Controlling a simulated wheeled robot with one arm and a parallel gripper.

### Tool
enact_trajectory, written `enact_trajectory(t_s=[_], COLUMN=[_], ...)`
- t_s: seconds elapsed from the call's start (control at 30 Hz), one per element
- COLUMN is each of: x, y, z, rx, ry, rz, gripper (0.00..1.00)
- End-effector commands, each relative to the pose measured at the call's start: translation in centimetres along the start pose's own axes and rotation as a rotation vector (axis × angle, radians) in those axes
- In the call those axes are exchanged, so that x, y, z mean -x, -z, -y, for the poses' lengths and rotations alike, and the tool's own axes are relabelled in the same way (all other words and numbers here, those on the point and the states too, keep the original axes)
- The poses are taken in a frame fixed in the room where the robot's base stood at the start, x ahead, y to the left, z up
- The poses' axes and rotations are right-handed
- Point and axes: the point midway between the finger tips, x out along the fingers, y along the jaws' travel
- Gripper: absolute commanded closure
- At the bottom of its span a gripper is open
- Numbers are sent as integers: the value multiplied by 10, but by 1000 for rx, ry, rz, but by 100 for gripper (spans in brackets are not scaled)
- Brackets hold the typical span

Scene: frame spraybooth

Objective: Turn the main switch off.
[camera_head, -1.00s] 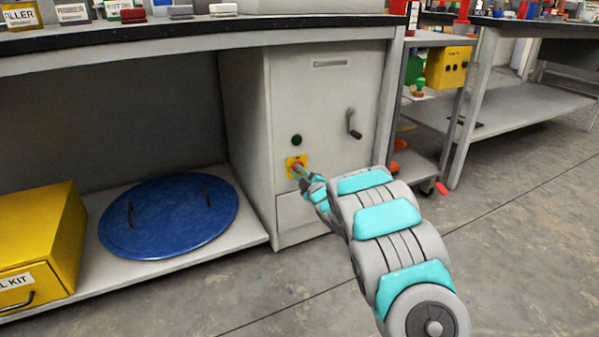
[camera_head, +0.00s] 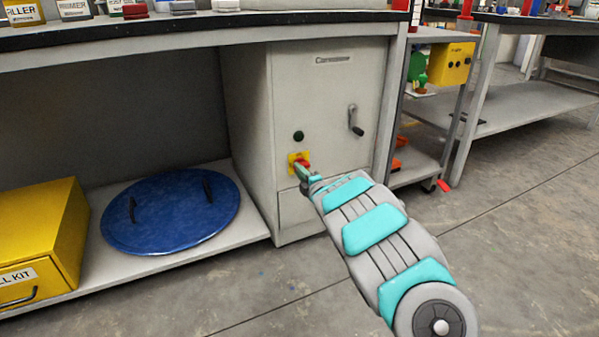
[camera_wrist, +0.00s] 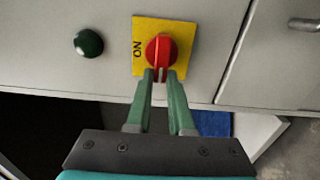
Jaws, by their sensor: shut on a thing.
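The main switch is a red rotary knob (camera_wrist: 161,51) on a yellow plate (camera_wrist: 184,32), on the front of a grey cabinet (camera_head: 325,95). The plate reads "ON" at its left in the wrist view. In the head view the yellow plate (camera_head: 292,158) shows just beyond my gripper (camera_head: 305,172). In the wrist view my gripper (camera_wrist: 162,76) has its two green fingers closed in on the lower part of the knob, around its white-marked grip. The finger tips hide part of that grip.
A dark green button (camera_wrist: 88,43) sits beside the plate on the cabinet. A black crank handle (camera_head: 354,120) sticks out higher on the right. A blue round lid (camera_head: 170,215) and a yellow kit box (camera_head: 35,235) lie on the lower shelf at left. Open floor is in front.

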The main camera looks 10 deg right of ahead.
Motion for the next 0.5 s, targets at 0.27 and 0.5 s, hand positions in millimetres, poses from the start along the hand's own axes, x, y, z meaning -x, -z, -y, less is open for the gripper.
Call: enact_trajectory(t_s=[0.27, 0.5], x=[0, 0], y=[1, 1], z=[2, 1], rx=[3, 2], ry=[4, 3], rz=[-2, -2], gripper=[100, 62])
